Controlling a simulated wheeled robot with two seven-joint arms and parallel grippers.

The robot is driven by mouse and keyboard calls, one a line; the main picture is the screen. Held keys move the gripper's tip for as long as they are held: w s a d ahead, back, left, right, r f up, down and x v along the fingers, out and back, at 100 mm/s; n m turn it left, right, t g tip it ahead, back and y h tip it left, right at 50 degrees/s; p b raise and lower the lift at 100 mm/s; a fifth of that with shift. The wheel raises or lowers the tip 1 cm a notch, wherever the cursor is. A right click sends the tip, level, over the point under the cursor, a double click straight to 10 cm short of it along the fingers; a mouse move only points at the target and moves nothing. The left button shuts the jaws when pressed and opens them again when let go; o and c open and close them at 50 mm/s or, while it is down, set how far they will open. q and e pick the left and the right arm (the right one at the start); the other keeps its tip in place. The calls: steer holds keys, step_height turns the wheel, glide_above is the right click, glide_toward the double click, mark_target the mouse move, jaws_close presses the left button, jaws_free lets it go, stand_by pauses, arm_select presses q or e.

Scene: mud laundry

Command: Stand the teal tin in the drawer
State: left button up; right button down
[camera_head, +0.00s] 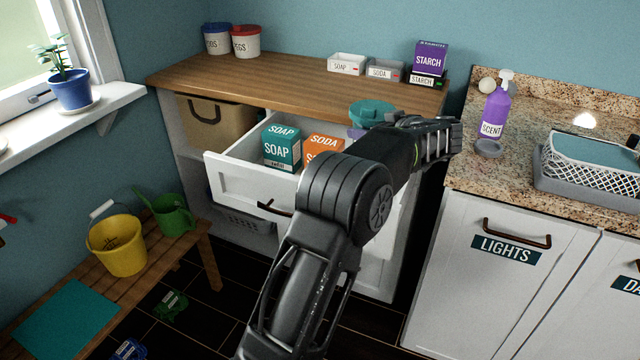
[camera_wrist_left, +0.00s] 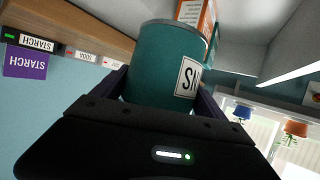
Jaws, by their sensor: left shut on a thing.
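The teal tin (camera_head: 372,112) shows its round top just behind my left arm in the head view; the arm hides its lower part. In the wrist view the teal tin (camera_wrist_left: 168,65), with a partly visible white label, sits between the two fingers of my left gripper (camera_wrist_left: 165,88), which is shut on it. In the head view only a purple bit of my left gripper (camera_head: 356,132) shows beside the tin. The white drawer (camera_head: 228,172) is pulled open. The tin is at its right end; its height over the drawer floor is hidden. My right gripper is not in view.
A teal soap box (camera_head: 282,148) and an orange soda box (camera_head: 322,148) stand in the drawer. A granite counter (camera_head: 520,120) is at right.

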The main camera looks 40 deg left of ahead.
arm_select(q)
steer(key=shift+a+f+b, duration=0.2)
steer(key=shift+f+b, duration=0.2)
steer(key=shift+f, duration=0.35)
steer(key=shift+w+a+f, duration=0.1)
steer(key=shift+a, duration=0.15)
steer(key=shift+d, duration=0.1)
steer(key=shift+f+b, duration=0.55)
steer(key=shift+f, duration=1.9)
step_height(320, 180, down, 5)
steer(key=shift+b, duration=0.55)
